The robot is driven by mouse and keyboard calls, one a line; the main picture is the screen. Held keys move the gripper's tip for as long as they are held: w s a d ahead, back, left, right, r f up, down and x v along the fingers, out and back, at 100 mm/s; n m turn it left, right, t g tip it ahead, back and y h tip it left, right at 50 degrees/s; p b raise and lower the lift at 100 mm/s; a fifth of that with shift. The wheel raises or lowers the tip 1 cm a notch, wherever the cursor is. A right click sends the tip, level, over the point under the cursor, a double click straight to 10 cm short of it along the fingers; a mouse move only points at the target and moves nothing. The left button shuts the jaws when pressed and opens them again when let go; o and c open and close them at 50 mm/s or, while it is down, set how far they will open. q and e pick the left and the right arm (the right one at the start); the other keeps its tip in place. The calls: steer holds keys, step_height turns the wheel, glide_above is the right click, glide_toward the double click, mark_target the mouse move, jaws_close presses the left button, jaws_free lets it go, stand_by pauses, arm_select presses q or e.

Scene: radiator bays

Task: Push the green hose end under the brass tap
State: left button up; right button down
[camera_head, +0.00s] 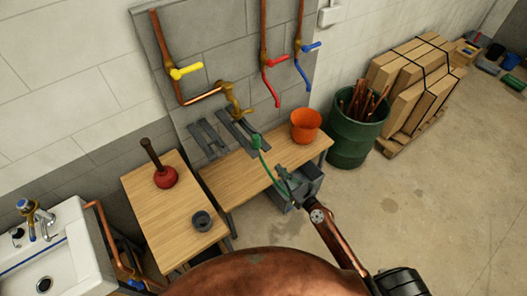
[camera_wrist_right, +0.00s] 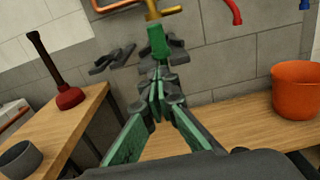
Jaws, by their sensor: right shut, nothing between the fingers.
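The green hose end (camera_head: 256,141) stands upright at the back of the bench, near the grey brackets. Its thin green hose curves down toward the front. In the right wrist view the hose end (camera_wrist_right: 157,42) appears just below the brass tap (camera_wrist_right: 153,13). In the head view the brass tap (camera_head: 235,102) is up and left of it; I cannot tell whether they touch. My right gripper (camera_head: 282,173) is shut and empty, in front of the hose end. Its closed fingers (camera_wrist_right: 159,85) point toward the hose end and hide its lower part. My left gripper is not in view.
An orange bucket (camera_head: 305,126) stands right of the hose end on the wooden bench (camera_head: 238,181). A plunger (camera_head: 165,176) and a grey cup (camera_head: 202,220) stand on the left table. Yellow (camera_head: 186,70), red (camera_head: 275,61) and blue (camera_head: 310,47) valve handles are on the wall pipes.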

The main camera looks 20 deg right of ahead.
glide_toward(258, 146)
steer(key=x, duration=0.5)
steer(key=shift+w+f+p, duration=0.15)
steer(key=shift+f+p, duration=0.05)
steer(key=shift+p, duration=0.15)
steer(key=shift+w+a, duration=0.15)
steer(key=shift+w, duration=0.4)
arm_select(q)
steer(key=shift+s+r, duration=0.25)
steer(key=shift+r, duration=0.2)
